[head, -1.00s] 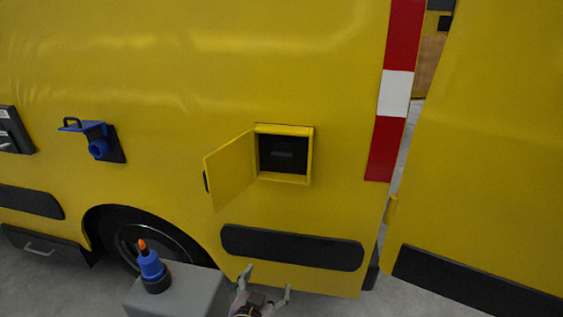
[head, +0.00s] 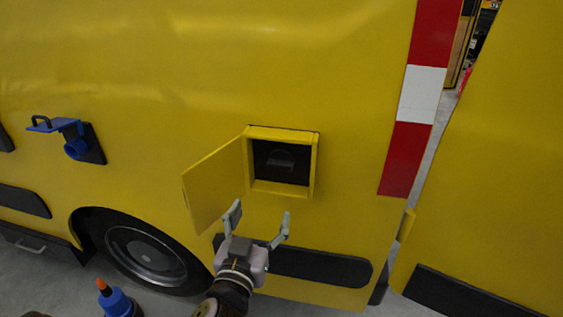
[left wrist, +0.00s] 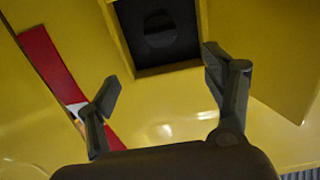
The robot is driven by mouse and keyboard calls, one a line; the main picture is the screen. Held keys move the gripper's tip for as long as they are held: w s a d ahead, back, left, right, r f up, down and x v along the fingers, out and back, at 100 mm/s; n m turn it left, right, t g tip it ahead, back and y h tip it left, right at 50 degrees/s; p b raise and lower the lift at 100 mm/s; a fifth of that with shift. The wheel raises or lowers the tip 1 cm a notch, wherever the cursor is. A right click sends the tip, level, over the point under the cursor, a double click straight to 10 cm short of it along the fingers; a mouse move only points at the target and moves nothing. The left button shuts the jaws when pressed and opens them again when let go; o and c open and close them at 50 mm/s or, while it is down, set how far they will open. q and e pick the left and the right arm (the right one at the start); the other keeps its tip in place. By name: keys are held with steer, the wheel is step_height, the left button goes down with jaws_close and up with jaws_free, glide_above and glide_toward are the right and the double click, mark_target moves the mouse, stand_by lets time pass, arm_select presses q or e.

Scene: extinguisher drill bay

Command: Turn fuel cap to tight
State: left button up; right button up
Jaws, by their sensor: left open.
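The dark fuel cap (head: 281,160) sits inside a square recess with a yellow frame (head: 283,132) in the side of a yellow vehicle. Its small yellow door (head: 214,184) stands open to the left. In the left wrist view the cap (left wrist: 159,30) is a dark round shape with a ridge, at the top middle. My left gripper (head: 260,214) is open and empty, below the recess and apart from the cap. Its fingers show in the left wrist view (left wrist: 160,82), spread wide below the opening. My right gripper is not in view.
A blue fitting (head: 76,148) with a bracket sticks out of the vehicle at left. A blue object with an orange tip (head: 115,301) stands at the bottom left. A large yellow panel (head: 500,170) stands at right. A black bumper strip (head: 320,267) runs below the recess.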

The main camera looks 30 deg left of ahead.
arm_select(q)
steer(key=p, duration=0.2)
glide_toward(279, 168)
steer(key=p+x, duration=0.2)
steer(key=x, duration=0.6)
steer(key=shift+w, duration=0.15)
steer(key=shift+w+a+p, duration=0.25)
steer(key=shift+w+p, duration=0.1)
steer(key=shift+w, duration=0.3)
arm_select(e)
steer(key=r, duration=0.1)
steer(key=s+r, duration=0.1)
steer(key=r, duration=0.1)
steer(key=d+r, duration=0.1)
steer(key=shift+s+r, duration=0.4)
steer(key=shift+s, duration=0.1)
arm_select(q)
steer(key=shift+c, duration=0.2)
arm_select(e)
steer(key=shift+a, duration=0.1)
arm_select(q)
steer(key=shift+c, duration=0.6)
steer(key=c, duration=1)
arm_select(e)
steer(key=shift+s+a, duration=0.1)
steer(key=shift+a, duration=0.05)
